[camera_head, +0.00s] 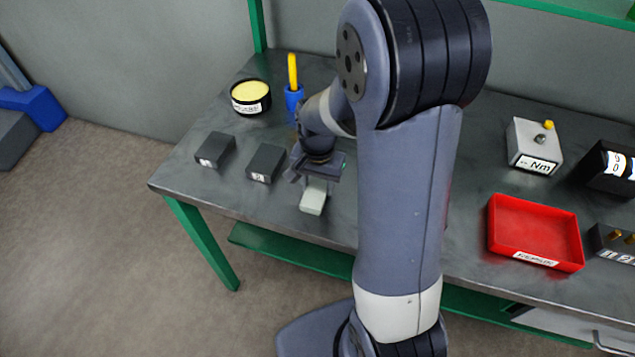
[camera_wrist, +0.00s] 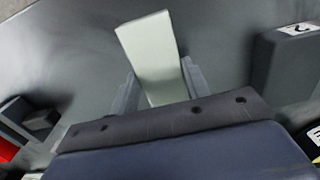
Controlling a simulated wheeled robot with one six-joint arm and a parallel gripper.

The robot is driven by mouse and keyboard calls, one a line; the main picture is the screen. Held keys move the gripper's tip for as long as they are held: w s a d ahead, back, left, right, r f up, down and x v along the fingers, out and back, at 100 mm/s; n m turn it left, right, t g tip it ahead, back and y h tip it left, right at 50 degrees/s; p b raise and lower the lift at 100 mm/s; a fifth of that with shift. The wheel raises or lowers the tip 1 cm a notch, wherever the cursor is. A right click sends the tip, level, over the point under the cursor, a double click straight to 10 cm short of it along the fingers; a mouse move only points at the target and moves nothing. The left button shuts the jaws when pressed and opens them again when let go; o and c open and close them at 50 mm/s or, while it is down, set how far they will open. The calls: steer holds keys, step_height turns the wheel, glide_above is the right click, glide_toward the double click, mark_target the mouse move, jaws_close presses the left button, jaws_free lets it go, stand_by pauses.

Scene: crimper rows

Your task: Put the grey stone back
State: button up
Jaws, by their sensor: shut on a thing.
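The grey stone is a pale, grey-green oblong block (camera_head: 313,198) at the front edge area of the grey bench, left of my arm. My gripper (camera_head: 317,179) is shut on it from above. In the wrist view, the stone (camera_wrist: 150,45) stands out between the two fingers of my gripper (camera_wrist: 160,88), its far end free. Its held end is partly hidden by the fingers. I cannot tell whether its lower end touches the bench.
Two dark labelled blocks (camera_head: 215,149) (camera_head: 265,163) sit left of the stone. Behind are a yellow-topped black tub (camera_head: 250,97) and a blue holder (camera_head: 293,98) with a yellow handle. At right are a red tray (camera_head: 534,260), a grey "Nm" box (camera_head: 533,150) and dark boxes.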

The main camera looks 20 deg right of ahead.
mark_target(318, 188)
steer(key=o, duration=1)
steer(key=shift+f, duration=0.1)
steer(key=shift+o, duration=0.2)
step_height(318, 188, up, 12)
steer(key=shift+r, duration=0.2)
